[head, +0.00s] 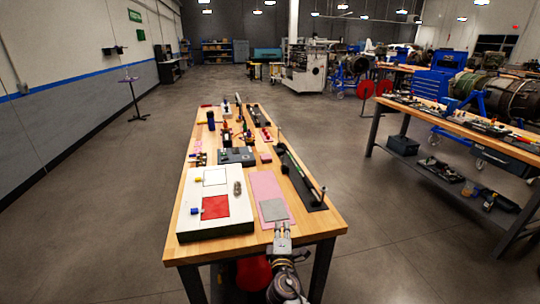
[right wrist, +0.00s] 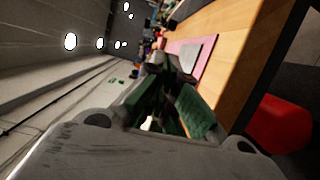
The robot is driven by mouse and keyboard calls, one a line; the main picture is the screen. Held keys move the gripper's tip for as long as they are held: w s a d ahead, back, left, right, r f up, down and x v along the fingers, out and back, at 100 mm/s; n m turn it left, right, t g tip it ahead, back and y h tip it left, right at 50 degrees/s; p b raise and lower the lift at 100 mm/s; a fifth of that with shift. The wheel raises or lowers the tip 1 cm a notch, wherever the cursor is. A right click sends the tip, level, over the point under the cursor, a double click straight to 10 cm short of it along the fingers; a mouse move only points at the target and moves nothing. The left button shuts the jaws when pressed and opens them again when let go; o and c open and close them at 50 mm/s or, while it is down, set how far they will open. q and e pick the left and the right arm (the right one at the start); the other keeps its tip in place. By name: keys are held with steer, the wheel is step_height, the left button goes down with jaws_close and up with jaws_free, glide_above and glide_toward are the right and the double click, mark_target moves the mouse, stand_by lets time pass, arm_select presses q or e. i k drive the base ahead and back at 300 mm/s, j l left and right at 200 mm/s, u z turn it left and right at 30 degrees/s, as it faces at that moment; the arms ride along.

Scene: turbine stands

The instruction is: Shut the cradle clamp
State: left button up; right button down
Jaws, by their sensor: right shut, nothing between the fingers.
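I cannot pick out the cradle clamp for certain. A long black tray-like fixture (head: 301,178) with upright posts lies along the right side of the wooden table (head: 312,222); I cannot tell whether the clamp is part of it. My right gripper (head: 282,228) is at the table's near edge, just in front of a grey square plate (head: 273,210) on a pink mat (head: 262,184). It is shut and empty. Its green-padded fingers (right wrist: 168,100) show in the right wrist view, with the pink mat (right wrist: 208,43) beyond. My left gripper is not in view.
A white board (head: 189,220) with a red square (head: 215,207) and small parts fills the near left of the table. A dark grey box (head: 237,156) and several small tools stand farther back. A red object (head: 253,273) is below the table. Another bench (head: 440,125) stands at right.

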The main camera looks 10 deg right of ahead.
mark_target(281, 153)
steer(key=i, duration=1.15)
